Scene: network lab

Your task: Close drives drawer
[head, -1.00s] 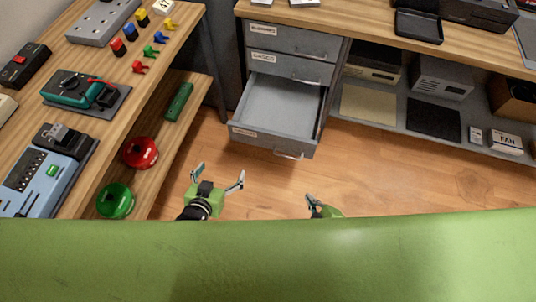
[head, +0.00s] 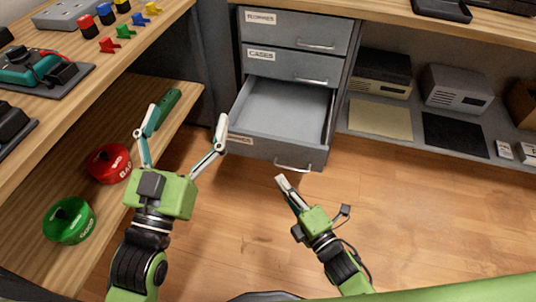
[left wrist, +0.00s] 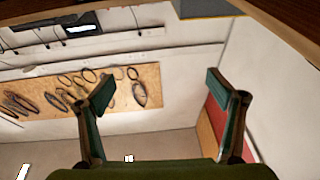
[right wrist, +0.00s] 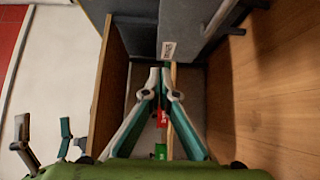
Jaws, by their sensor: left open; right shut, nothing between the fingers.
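The drives drawer is the lowest drawer (head: 280,112) of the grey cabinet, pulled out and empty inside in the head view. Its label is too small to read surely, and its front has a bar handle (head: 293,166). My right gripper (head: 281,180) is shut and empty, with its tips close to the drawer front near the handle; contact cannot be told. The right wrist view shows the shut fingers (right wrist: 160,75) and a grey front with a white label (right wrist: 168,50). My left gripper (head: 187,113) is open and empty, left of the drawer; its fingers (left wrist: 160,85) show in the left wrist view.
The two upper drawers (head: 295,68) are shut. A wooden bench with a lower shelf (head: 125,205) stands at left, holding a red round object (head: 108,163) and a green one (head: 69,220). A grey shelf with boxes (head: 455,88) is at right. The floor (head: 430,215) before it is clear.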

